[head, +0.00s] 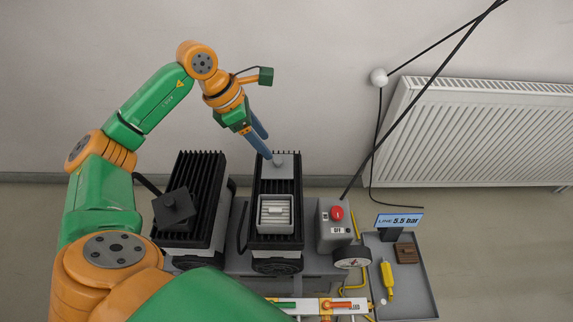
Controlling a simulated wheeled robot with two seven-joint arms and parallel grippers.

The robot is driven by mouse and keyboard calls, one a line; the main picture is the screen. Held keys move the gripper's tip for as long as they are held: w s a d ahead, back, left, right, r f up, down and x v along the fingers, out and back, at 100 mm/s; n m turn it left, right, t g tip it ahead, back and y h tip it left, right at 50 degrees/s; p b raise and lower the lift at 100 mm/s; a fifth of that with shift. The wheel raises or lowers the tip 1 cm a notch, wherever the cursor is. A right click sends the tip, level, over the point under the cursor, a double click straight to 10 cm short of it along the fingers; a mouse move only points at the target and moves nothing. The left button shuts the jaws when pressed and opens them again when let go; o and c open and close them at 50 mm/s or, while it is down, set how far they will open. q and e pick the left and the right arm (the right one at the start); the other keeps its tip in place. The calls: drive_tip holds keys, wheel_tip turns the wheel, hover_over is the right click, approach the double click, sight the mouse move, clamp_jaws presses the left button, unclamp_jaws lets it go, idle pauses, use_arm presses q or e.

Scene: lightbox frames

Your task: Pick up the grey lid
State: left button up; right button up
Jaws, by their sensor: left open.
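A light grey lid (287,171) with a small round knob lies flat on the black ribbed top of the right machine (265,180), towards its back. My left gripper (268,147) reaches down from above with two blue fingers, open. One fingertip is close to the knob; I cannot tell whether it touches. The lid is partly hidden by that finger. In front of the lid, an open grey square housing (262,226) shows a pale ribbed insert. My right gripper is not in view.
A darker grey square cover (170,212) sits turned on the left machine (214,185). To the right are a switch box (333,238) with a red button, a gauge (352,256), and a tray (425,290) with a yellow tool (387,279). A radiator (480,135) lines the wall.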

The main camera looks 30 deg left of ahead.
sight(277, 160)
use_arm(q)
drive_tip(key=x, duration=0.7)
drive_tip(key=shift+w+a+f, duration=0.15)
drive_tip(key=shift+a, duration=0.1)
clamp_jaws()
